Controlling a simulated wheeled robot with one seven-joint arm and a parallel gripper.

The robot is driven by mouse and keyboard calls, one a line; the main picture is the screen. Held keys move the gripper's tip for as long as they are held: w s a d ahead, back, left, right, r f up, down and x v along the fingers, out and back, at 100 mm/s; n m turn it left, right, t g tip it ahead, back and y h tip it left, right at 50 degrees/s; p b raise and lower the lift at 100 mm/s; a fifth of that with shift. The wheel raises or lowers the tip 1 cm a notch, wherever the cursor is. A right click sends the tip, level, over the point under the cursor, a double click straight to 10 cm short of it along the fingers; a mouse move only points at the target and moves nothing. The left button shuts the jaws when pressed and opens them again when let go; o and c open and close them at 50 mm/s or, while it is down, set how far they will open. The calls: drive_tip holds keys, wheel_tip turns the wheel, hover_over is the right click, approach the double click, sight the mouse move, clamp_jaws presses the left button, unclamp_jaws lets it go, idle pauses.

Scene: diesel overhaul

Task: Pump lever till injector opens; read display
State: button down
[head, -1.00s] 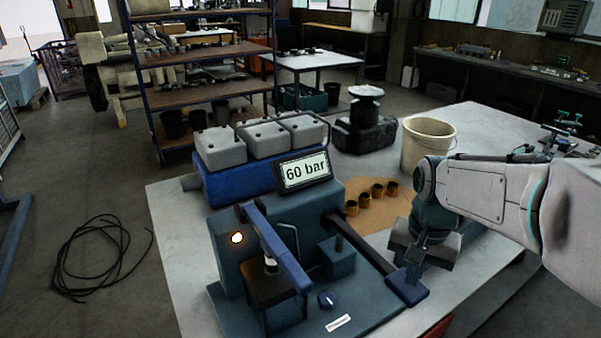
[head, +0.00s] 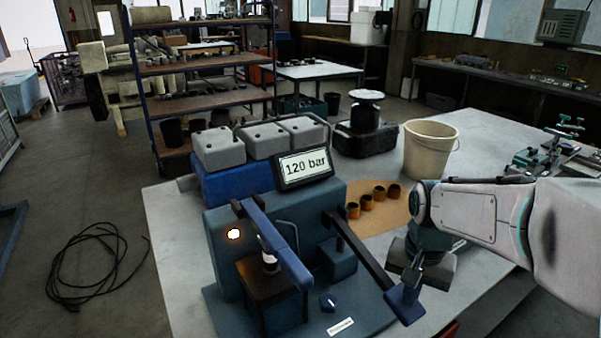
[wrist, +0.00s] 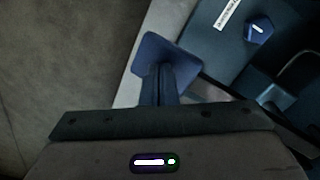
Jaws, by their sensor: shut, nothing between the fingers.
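The blue-grey injector tester (head: 225,275) stands on the table with its display (head: 303,167) reading "120 bar". Its dark pump lever (head: 358,246) slopes down to the right and ends in a blue pad (head: 405,306). The pad also shows in the wrist view (wrist: 158,46). My gripper (head: 415,279) is shut and empty, pointing down at the pad; its fingers (wrist: 168,82) overlap the pad in the wrist view. I cannot tell whether they touch it. A silver part, apparently the injector (head: 269,262), stands by the black box under the blue arm (head: 274,243).
A cream bucket (head: 430,150) and several small brown cups (head: 380,193) on an orange-brown mat (head: 365,218) are near my arm. A black cable (head: 95,265) lies on the floor.

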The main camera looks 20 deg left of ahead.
wheel_tip(320, 180, up, 8)
drive_tip(key=p, duration=0.6)
drive_tip(key=shift+s+d, duration=0.25)
drive_tip(key=shift+d, duration=0.1)
drive_tip(key=shift+f, duration=0.2)
drive_tip(key=shift+w+a+f+b, duration=0.1)
drive_tip(key=shift+f+b, duration=1.4)
drive_tip(key=shift+f, duration=0.6)
drive_tip(key=shift+w+a+f+b, duration=0.1)
drive_tip(key=shift+f+b, duration=1.35)
drive_tip(key=shift+f, duration=0.6)
wheel_tip(320, 180, up, 8)
drive_tip(key=p, duration=0.6)
drive_tip(key=shift+r+p, duration=0.25)
drive_tip(key=shift+p, duration=0.05)
drive_tip(key=shift+r+p, duration=1.55)
drive_tip(key=shift+r, duration=0.45)
